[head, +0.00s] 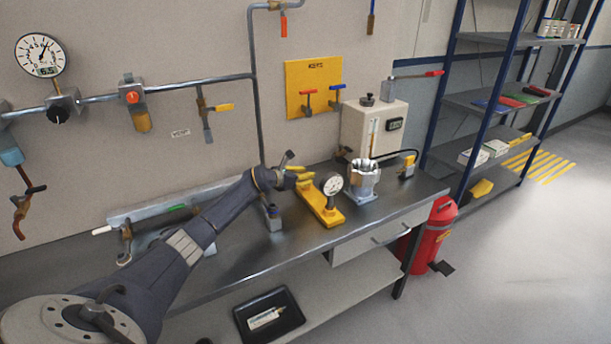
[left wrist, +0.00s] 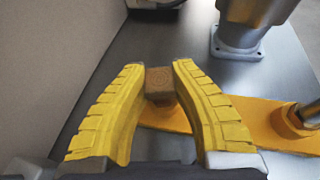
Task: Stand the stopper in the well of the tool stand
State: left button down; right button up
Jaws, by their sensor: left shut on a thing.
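My left gripper (head: 303,177) is low over the bench, by the far left end of a yellow base with a dial gauge. In the left wrist view its yellow fingers (left wrist: 160,84) are closed on a small brown block, which looks like the stopper (left wrist: 159,77). The yellow base (head: 325,214) looks like the tool stand; it also shows as an orange plate (left wrist: 255,113) in the left wrist view. The stopper is above or at the plate's left end; I cannot tell whether they touch. The well is not clearly visible. My right gripper is not in view.
A silver machined housing (head: 363,180) stands right of the yellow base, and its flanged foot (left wrist: 237,46) shows in the left wrist view. A small grey block (head: 271,215) stands left of the base. The front of the bench (head: 290,250) is clear.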

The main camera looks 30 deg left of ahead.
pick_arm(q)
jog(key=c, duration=1.1)
grip_release()
jog(key=shift+v, duration=6.05)
